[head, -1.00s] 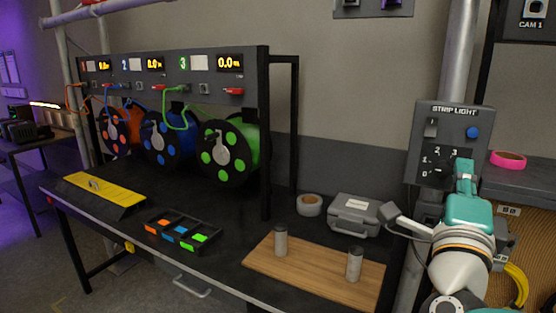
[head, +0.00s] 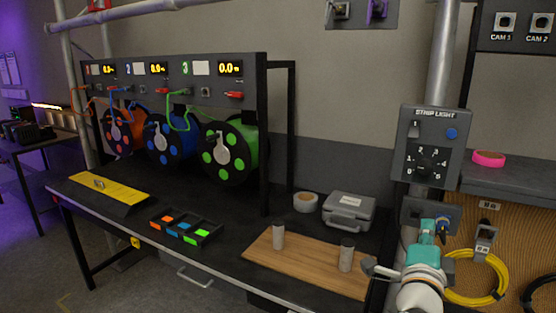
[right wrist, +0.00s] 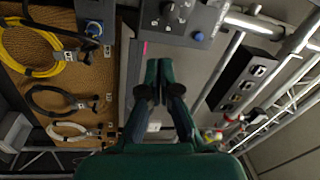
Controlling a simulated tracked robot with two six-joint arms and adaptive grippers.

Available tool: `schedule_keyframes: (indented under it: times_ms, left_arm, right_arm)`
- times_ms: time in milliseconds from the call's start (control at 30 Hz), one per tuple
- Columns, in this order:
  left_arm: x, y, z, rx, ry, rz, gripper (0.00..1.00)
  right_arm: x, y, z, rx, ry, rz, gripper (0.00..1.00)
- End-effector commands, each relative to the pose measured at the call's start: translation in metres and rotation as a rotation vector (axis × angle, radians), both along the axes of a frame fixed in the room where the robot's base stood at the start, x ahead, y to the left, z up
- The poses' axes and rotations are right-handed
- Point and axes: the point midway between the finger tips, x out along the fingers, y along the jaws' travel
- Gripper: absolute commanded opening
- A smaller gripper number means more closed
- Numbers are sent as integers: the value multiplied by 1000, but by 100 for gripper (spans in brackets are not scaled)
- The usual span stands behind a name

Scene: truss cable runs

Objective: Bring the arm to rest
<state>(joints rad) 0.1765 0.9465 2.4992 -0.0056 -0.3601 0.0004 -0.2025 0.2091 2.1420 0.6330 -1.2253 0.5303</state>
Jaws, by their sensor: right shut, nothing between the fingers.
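My right gripper (head: 430,226) is at the lower right of the head view, below the grey STRIP LIGHT panel (head: 432,148) and in front of a smaller plate with a blue knob. Its teal body points away from me. In the right wrist view the gripper (right wrist: 154,88) has its dark fingertips together, with nothing held between them. The panel's switch, blue button and numbered dial are uncovered. My left gripper is not in view.
The workbench holds a wooden board (head: 290,262) with two grey cylinders, a grey case (head: 348,211), a tape roll (head: 305,202) and a tray of coloured blocks. Cable reels stand behind. A yellow cable coil (head: 480,283) hangs right of my arm, near a metal pole (head: 442,60).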

Motion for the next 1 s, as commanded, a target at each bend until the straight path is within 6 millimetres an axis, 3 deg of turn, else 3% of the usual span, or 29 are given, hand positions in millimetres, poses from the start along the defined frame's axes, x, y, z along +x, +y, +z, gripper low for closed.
schedule_keyframes:
  times_ms: [167,300,467,600,700,800,900,1000]
  left_arm:
    - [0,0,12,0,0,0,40]
    - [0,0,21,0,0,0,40]
    - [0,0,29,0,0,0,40]
    - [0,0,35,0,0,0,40]
    - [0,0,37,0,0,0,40]
    - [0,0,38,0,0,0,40]
    - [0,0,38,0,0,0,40]
    - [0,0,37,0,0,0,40]
  right_arm:
    - [22,6,-103,-67,254,61,0]
    - [18,20,-209,-124,521,174,0]
    - [-20,45,-323,-169,828,354,0]
    - [-80,76,-408,-193,1084,566,0]
    - [-134,103,-452,-210,1247,753,0]
    - [-187,130,-479,-237,1370,952,0]
    - [-229,152,-488,-289,1443,1151,0]
    - [-258,164,-486,-356,1479,1322,0]
